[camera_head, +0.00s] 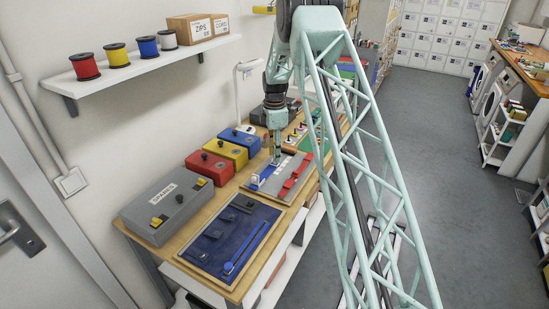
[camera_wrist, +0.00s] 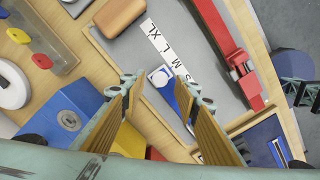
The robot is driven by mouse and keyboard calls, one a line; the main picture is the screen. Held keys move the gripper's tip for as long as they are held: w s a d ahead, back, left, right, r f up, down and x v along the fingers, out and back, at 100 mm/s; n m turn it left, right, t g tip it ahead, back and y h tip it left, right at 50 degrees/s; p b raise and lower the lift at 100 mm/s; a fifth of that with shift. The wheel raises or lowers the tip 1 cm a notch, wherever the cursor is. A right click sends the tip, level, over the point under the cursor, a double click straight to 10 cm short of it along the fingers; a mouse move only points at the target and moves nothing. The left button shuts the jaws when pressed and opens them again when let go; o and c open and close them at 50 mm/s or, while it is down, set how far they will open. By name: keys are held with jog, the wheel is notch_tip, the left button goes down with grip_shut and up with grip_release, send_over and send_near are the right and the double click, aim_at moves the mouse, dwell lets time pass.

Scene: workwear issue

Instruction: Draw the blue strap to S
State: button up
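The grey strap board (camera_head: 258,189) lies on the workbench, with a red strap (camera_head: 293,176) on its right side. In the wrist view, the blue strap (camera_wrist: 184,102) runs on the board and ends in a white-and-blue end piece (camera_wrist: 160,77). A white strip (camera_wrist: 160,42) marked S, M, L, XL lies beside it. The end piece looks roughly level with M, but the slanted view makes this uncertain. My gripper (camera_wrist: 157,86) is open over the board. Its fingers are either side of the end piece, with visible gaps. The right finger hides part of the strap.
Blue (camera_head: 240,139), yellow (camera_head: 232,152) and red (camera_head: 208,167) boxes line the wall side. A grey box (camera_head: 167,206) and a dark blue tray (camera_head: 224,236) are nearer. A brown block (camera_wrist: 121,14) sits on the board. The aisle floor (camera_head: 440,150) is clear.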

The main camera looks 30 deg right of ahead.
jog(key=shift+f, duration=0.9)
jog(key=shift+s, duration=0.1)
grip_shut()
